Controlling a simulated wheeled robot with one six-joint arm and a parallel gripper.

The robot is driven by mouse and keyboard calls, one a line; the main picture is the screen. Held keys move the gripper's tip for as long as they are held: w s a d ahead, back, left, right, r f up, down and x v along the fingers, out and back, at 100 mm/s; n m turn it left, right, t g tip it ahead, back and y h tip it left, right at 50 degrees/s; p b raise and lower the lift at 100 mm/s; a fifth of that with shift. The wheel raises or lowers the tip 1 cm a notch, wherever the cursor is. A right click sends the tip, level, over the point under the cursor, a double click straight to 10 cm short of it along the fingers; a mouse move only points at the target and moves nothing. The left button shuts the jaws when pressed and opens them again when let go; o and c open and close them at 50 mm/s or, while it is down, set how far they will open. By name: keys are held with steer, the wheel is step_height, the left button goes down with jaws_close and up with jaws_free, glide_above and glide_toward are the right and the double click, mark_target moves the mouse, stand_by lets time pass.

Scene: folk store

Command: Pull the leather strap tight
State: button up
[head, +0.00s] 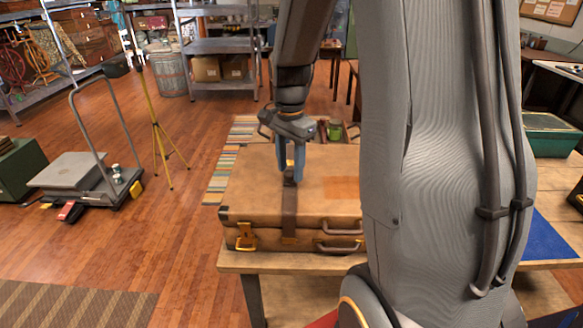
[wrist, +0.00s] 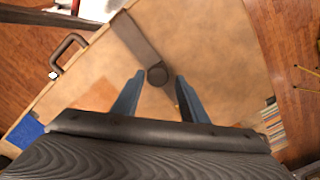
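A tan suitcase (head: 260,195) lies flat on a wooden table, closed, with its handle side toward me. A dark brown leather strap (head: 289,215) runs over its top and down its front; in the wrist view the strap (wrist: 138,40) ends at a round dark knob (wrist: 157,76). My gripper (head: 291,173) points down over the suitcase top at this strap end. In the wrist view my gripper (wrist: 160,78) has its two blue fingers apart on either side of the knob, with gaps showing. It holds nothing that I can see.
The table edge (head: 235,263) lies just in front of the suitcase. A dark handle (head: 338,247) and a brass latch (head: 246,237) are on the suitcase front. A green jar (head: 336,130) stands behind it. A blue mat (head: 545,238) lies to the right. My arm hides the suitcase's right end.

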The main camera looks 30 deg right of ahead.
steer(key=shift+o, duration=0.2)
step_height(320, 180, up, 8)
steer(key=shift+s+f+b, duration=0.1)
steer(key=shift+b, duration=0.8)
stand_by(0.4)
